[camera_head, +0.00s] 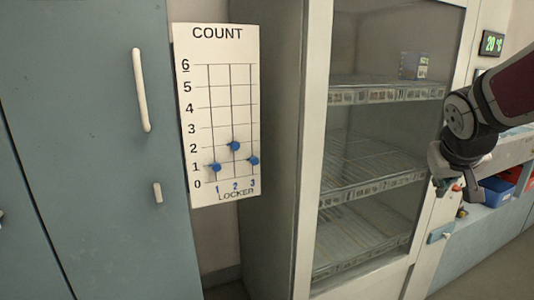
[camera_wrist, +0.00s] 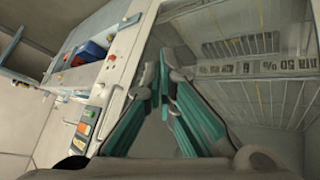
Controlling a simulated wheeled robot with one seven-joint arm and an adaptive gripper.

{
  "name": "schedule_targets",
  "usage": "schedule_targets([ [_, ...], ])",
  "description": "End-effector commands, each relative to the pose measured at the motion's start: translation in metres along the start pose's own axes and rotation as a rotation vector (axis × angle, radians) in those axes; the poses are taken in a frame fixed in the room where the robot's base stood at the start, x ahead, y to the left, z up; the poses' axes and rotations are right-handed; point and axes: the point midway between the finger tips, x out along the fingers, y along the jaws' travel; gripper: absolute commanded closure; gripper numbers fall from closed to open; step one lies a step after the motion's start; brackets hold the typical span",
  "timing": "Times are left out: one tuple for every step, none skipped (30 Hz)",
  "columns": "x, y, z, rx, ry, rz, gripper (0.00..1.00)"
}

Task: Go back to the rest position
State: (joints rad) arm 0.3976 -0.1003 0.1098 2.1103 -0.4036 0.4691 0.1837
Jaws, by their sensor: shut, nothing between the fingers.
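My gripper (camera_wrist: 164,62) shows in the wrist view as two teal-lined fingers whose tips meet, with nothing held between them. In the head view my arm comes in from the right edge, and the wrist and gripper hang at the right, in front of the frame of a glass-fronted cabinet (camera_head: 316,130). The fingers are hard to make out there. The gripper appears apart from the cabinet, though the exact gap cannot be told.
A white COUNT board (camera_head: 220,50) with blue markers hangs between the grey-blue locker (camera_head: 90,150) and the cabinet. A small box (camera_head: 413,66) sits on the cabinet's top shelf. A blue bin (camera_head: 492,191) stands on a shelf at the right. A 20 °C display (camera_head: 491,43) is on the wall.

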Motion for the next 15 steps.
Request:
schedule_targets([
  [-0.022,-0.010,0.021,-0.005,-0.036,-0.009,1.00],
  [-0.033,-0.015,0.034,-0.007,-0.064,-0.017,1.00],
  [-0.048,-0.023,0.053,-0.011,-0.102,-0.028,1.00],
  [-0.058,-0.028,0.068,-0.013,-0.130,-0.038,1.00],
  [-0.069,-0.033,0.083,-0.015,-0.158,-0.049,1.00],
  [-0.082,-0.039,0.104,-0.020,-0.196,-0.066,1.00],
  [-0.092,-0.044,0.120,-0.025,-0.225,-0.080,1.00],
  [-0.102,-0.049,0.135,-0.029,-0.253,-0.094,1.00],
  [-0.113,-0.055,0.155,-0.035,-0.289,-0.114,1.00],
  [-0.121,-0.059,0.169,-0.041,-0.315,-0.129,1.00],
  [-0.128,-0.062,0.183,-0.047,-0.339,-0.144,1.00],
  [-0.137,-0.067,0.199,-0.054,-0.367,-0.163,1.00],
  [-0.143,-0.070,0.211,-0.060,-0.388,-0.178,1.00],
  [-0.149,-0.072,0.222,-0.066,-0.407,-0.191,1.00],
  [-0.156,-0.076,0.235,-0.075,-0.432,-0.210,1.00],
])
